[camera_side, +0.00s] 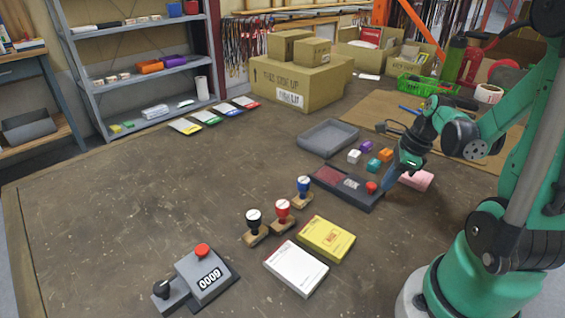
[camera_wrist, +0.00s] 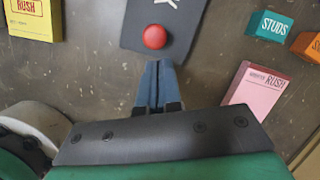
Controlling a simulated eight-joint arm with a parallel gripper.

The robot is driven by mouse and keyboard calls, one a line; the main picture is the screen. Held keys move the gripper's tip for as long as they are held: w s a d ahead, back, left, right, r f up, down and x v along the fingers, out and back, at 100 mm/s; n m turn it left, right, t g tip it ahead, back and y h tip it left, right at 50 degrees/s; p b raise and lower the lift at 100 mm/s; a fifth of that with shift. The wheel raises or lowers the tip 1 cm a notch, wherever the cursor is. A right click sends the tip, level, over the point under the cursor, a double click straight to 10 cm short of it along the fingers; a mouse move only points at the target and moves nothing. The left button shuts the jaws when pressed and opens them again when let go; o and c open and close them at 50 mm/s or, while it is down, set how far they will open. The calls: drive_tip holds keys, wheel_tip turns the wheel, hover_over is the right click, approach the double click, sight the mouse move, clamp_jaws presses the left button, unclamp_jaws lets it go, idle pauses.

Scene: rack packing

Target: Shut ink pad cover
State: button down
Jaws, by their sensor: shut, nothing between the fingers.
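The ink pad (camera_side: 328,174) shows its dark red surface at the left end of a long dark base in the side view. A dark cover (camera_side: 351,184) with a white label lies at the right part of the base, leaving the red surface exposed. A red knob (camera_side: 371,187) stands on the cover's right end; it also shows in the wrist view as a red ball (camera_wrist: 154,37). My gripper (camera_side: 387,190) is shut and empty, pointing down just right of the knob. In the wrist view its fingertips (camera_wrist: 157,64) are together, just below the knob, with a small apparent gap.
A pink pad (camera_side: 415,180) lies right of my gripper. Small coloured blocks (camera_side: 374,164) and a grey tray (camera_side: 327,137) are behind. Stamps (camera_side: 283,212), a yellow box (camera_side: 326,238) and a white box (camera_side: 296,268) are in front.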

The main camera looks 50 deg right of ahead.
drive_tip(key=shift+w+a, duration=0.1)
drive_tip(key=shift+w, duration=0.15)
drive_tip(key=w, duration=0.8)
drive_tip(key=s, duration=0.1)
drive_tip(key=s+d, duration=0.1)
drive_tip(key=s+d+r, duration=0.1)
drive_tip(key=s, duration=0.1)
drive_tip(key=shift+r, duration=0.1)
drive_tip(key=v, duration=0.9)
drive_tip(key=n+t+h, duration=0.1)
drive_tip(key=n, duration=1.1)
hover_over(345, 178)
drive_tip(key=s+a, duration=0.4)
drive_tip(key=a, duration=0.1)
drive_tip(key=w+a+n+t, duration=0.1)
drive_tip(key=a+n+t, duration=0.2)
drive_tip(key=a+n, duration=0.8)
drive_tip(key=n, duration=0.7)
drive_tip(key=shift+n, duration=0.3)
